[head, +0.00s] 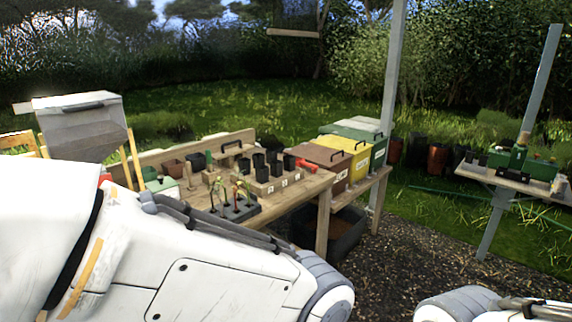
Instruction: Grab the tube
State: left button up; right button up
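Several small black square pots, which look like plant tubes (259,161), stand in and around a wooden block with white labels on the workbench. I cannot tell which one is the tube of the task. A dark tray (240,212) with thin green seedlings sits at the bench's front edge. My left arm fills the lower left, in front of the bench, and hides part of it. Part of my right arm shows at the lower right corner. Neither gripper's fingers show, so nothing is seen held.
The wooden workbench (302,190) carries a red tool (307,165) and brown, yellow (357,158) and green lidded boxes at its right end. A black bin (345,235) stands below. A second table (505,178) with a green item is at the right. Gravel ground between the tables is clear.

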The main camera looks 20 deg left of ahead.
aim_at(276, 166)
jog(key=i, duration=0.3)
jog(key=u, duration=0.7)
jog(key=i, duration=1.05)
